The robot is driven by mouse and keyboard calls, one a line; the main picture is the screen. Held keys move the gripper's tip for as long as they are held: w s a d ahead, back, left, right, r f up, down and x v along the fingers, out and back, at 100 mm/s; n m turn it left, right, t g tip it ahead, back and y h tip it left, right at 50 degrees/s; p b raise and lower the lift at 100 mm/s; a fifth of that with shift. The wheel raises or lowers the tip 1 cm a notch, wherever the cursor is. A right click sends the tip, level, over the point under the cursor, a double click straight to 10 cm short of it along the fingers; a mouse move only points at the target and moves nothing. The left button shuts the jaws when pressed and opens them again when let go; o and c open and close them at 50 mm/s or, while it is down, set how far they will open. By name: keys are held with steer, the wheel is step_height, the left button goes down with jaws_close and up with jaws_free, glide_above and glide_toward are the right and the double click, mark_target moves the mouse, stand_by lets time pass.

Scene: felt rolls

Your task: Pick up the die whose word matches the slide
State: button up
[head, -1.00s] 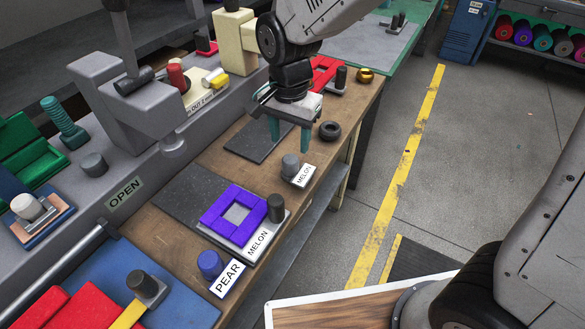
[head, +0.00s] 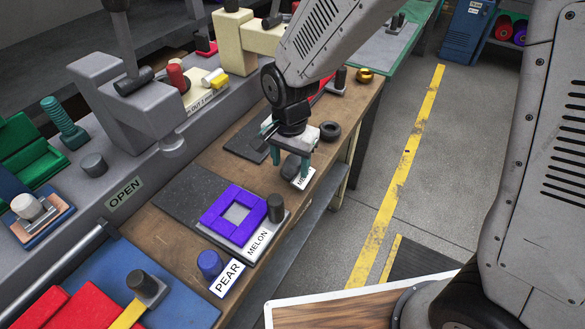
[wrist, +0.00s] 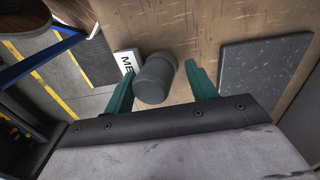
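A slide labelled MELON (head: 258,243) carries a purple square frame (head: 218,216) and a dark knob (head: 275,207). A grey die with a round knob (wrist: 155,78) and a white label stands on the bench; "ME" shows in the wrist view, and the head view shows its label (head: 303,179) partly covered. A blue die (head: 209,264) has a label reading PEAR (head: 228,279). My gripper (wrist: 161,70) is open, its green fingers on either side of the grey knob. I see a gap at the right finger; contact at the left is unclear.
A dark flat plate (wrist: 263,67) lies beside the grey die. A black ring (head: 330,131) lies near the bench edge. A grey press with an OPEN label (head: 125,194) stands at left. The floor at right lies beyond the bench edge.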

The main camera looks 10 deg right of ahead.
steer(key=shift+s+f, duration=0.1)
steer(key=shift+f, duration=0.05)
steer(key=c, duration=0.7)
steer(key=shift+a+r, duration=0.1)
steer(key=shift+r, duration=0.1)
steer(key=shift+c, duration=0.2)
steer(key=shift+r, duration=0.2)
jaws_close()
steer(key=shift+r, duration=3.15)
